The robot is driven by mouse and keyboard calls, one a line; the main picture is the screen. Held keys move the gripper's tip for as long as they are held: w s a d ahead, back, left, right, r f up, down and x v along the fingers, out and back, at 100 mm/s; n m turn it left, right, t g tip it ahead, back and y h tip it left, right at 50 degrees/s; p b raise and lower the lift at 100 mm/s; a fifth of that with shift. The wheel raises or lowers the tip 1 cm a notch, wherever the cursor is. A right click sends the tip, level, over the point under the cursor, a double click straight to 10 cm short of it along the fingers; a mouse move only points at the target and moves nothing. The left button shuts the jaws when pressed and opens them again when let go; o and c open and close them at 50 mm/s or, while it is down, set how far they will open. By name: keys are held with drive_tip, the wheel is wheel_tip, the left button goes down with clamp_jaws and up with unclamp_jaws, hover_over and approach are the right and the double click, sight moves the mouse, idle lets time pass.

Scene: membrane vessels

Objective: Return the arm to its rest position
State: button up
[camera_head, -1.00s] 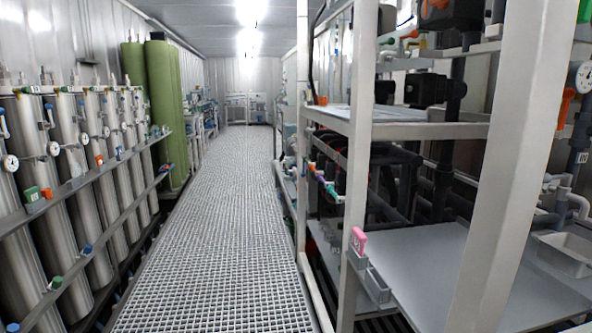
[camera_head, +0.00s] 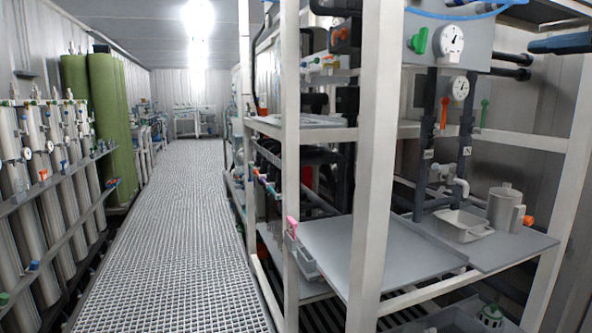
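Neither my arm nor my gripper shows in the head camera view, so how the arm stands and whether the gripper is open cannot be seen. The view looks along a narrow aisle with a grating floor (camera_head: 170,235) between silver vessels on the left and a white frame on the right.
The white frame's front post (camera_head: 375,165) stands close on the right. Its grey shelf (camera_head: 350,252) bears a shallow tray (camera_head: 458,226) and a grey jug (camera_head: 505,207). Silver vessels (camera_head: 40,190) and green cylinders (camera_head: 110,130) line the left. The aisle floor is clear.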

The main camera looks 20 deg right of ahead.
drive_tip(key=w+a+f+m+h+p, duration=0.1)
drive_tip(key=w+a+f+m, duration=0.1)
drive_tip(key=f+m, duration=0.5)
drive_tip(key=w+a+f+m+t+p, duration=0.1)
drive_tip(key=w+a+f+m, duration=0.15)
drive_tip(key=f, duration=0.85)
drive_tip(key=w+a+f+m+h, duration=0.1)
drive_tip(key=a+f+m, duration=0.3)
drive_tip(key=f, duration=0.5)
drive_tip(key=s+a+f+m+g+h+p, duration=0.1)
drive_tip(key=s+a+f+m, duration=0.1)
drive_tip(key=s+a+f, duration=0.4)
drive_tip(key=s+a+f+m+g+p, duration=0.1)
drive_tip(key=s+f+m, duration=0.25)
drive_tip(key=f, duration=0.45)
drive_tip(key=s+a+f, duration=0.1)
drive_tip(key=s+a, duration=0.1)
drive_tip(key=s, duration=0.6)
drive_tip(key=s+a+f+n+g+y+p, duration=0.1)
drive_tip(key=s+a+f, duration=0.1)
drive_tip(key=s, duration=0.7)
drive_tip(key=s+a+f+n+g+y, duration=0.1)
drive_tip(key=s+a+f, duration=0.1)
drive_tip(key=s, duration=0.6)
drive_tip(key=shift+s+a+p, duration=0.3)
drive_tip(key=shift+s+a, duration=0.05)
drive_tip(key=shift+a, duration=0.35)
